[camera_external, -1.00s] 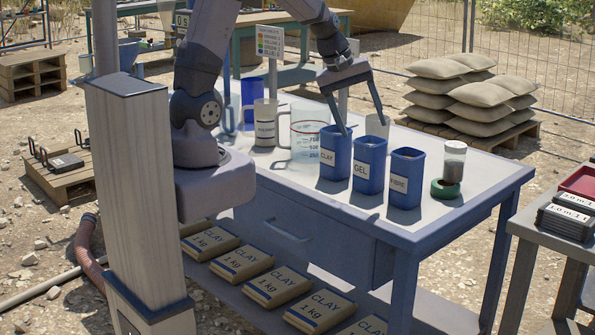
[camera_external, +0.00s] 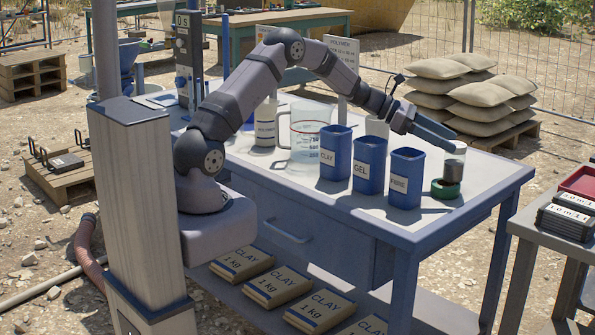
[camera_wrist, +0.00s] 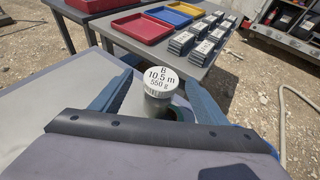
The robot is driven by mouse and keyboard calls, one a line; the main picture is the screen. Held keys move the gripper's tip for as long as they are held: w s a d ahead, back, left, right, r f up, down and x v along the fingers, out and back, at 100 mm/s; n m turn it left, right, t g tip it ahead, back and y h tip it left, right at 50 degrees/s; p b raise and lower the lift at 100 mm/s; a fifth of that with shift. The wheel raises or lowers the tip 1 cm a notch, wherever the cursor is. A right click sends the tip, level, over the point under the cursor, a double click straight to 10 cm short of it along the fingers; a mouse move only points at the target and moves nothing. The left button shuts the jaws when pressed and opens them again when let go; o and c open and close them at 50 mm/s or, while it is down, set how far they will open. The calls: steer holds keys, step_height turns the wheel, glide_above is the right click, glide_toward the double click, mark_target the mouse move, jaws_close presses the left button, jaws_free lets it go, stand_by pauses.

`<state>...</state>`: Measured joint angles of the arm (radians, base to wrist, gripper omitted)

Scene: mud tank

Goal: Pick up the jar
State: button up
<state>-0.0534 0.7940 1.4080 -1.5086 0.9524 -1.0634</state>
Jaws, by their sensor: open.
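The jar (camera_external: 453,160) is a small clear container with grey contents and a pale lid, upright near the right end of the blue-framed table (camera_external: 490,185). In the wrist view the jar (camera_wrist: 160,88) shows a white lid reading "B 10.5 m 550 g". A green ring (camera_external: 445,189) lies beside the jar's base. In the wrist view my gripper (camera_wrist: 160,95) is open, with one blue finger on each side of the jar and gaps between. The far finger is hidden in the external view.
Blue bins labelled clay (camera_external: 335,155), gel (camera_external: 369,165) and fibre (camera_external: 405,178) stand left of the jar. A clear measuring jug (camera_external: 305,132) is behind them. A side table to the right holds red, blue and yellow trays (camera_wrist: 168,15) and several labelled boxes (camera_wrist: 198,38).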

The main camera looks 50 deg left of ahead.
steer(key=p+x, duration=0.2)
steer(key=x, duration=0.5)
steer(key=shift+d, duration=0.2)
stand_by(0.4)
steer(key=shift+s+f, duration=0.1)
steer(key=shift+f, duration=0.05)
steer(key=c, duration=1.5)
jaws_close()
steer(key=s+d+r+b, duration=0.1)
steer(key=s+d+r, duration=0.2)
steer(key=r, duration=0.7)
steer(key=shift+r+b, duration=0.15)
steer(key=shift+b, duration=0.25)
